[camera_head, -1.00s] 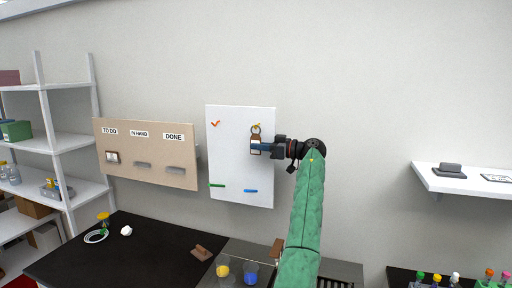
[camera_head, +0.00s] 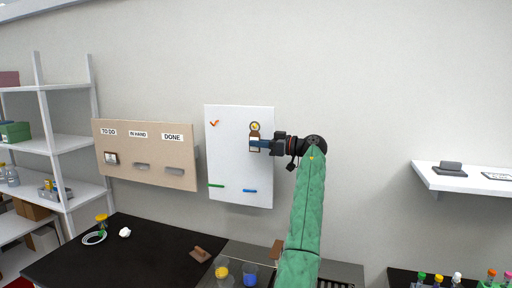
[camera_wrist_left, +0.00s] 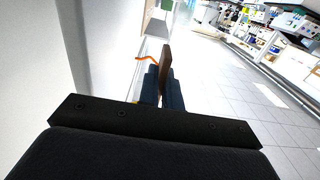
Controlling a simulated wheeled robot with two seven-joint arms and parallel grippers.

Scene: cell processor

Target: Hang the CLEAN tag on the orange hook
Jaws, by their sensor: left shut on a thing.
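My left gripper (camera_head: 259,144) is shut on a brown-edged tag (camera_head: 254,148) with a pale label, in front of the white board. Its lettering is too small to read. The tag's ring end is up, and a yellow piece (camera_head: 254,126) shows inside it; I cannot tell whether it passes through the ring. The orange hook (camera_head: 214,123) is on the board, left of and slightly above the gripper. In the left wrist view the tag (camera_wrist_left: 166,68) is edge-on between the fingers, and the orange hook (camera_wrist_left: 146,58) sticks out from the board beyond it.
The white board (camera_head: 228,160) carries a green bar (camera_head: 216,186) and a blue bar (camera_head: 250,191) low down. A tan panel (camera_head: 146,178) stands left of it. Below is a black bench (camera_head: 160,250) with beakers and small items. The board between tag and orange hook is clear.

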